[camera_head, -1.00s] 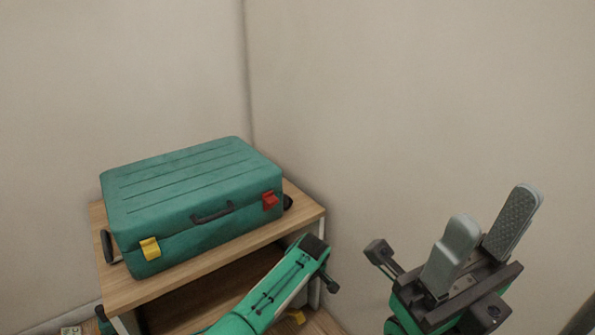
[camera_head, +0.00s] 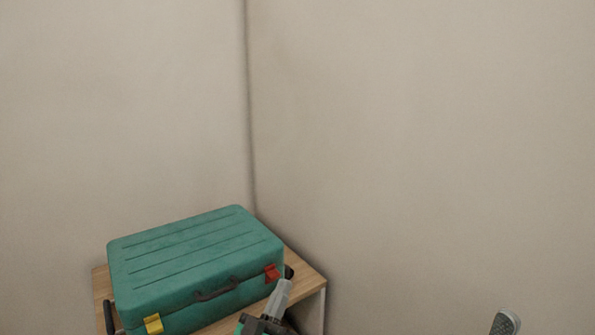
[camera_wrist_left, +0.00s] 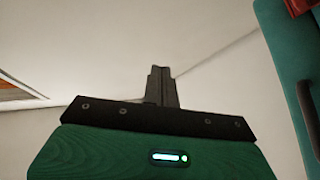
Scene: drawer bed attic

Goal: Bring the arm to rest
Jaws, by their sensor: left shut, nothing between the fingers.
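My left gripper (camera_head: 283,288) shows at the bottom of the head view, in front of the suitcase's right front corner, near the red latch. Its fingers are together with nothing between them. In the left wrist view the closed fingers (camera_wrist_left: 162,86) point away from the camera, with wall behind them. I cannot tell whether the gripper touches the suitcase. Of my right gripper (camera_head: 505,323), only a grey fingertip shows at the bottom right edge of the head view; the rest is out of frame.
A closed green suitcase (camera_head: 195,262) with a yellow latch (camera_head: 153,324) and a red latch (camera_head: 272,273) lies on a wooden shelf unit (camera_head: 307,279) in the room corner. It also shows at the right of the left wrist view (camera_wrist_left: 283,60). Bare wall (camera_head: 430,150) fills the right.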

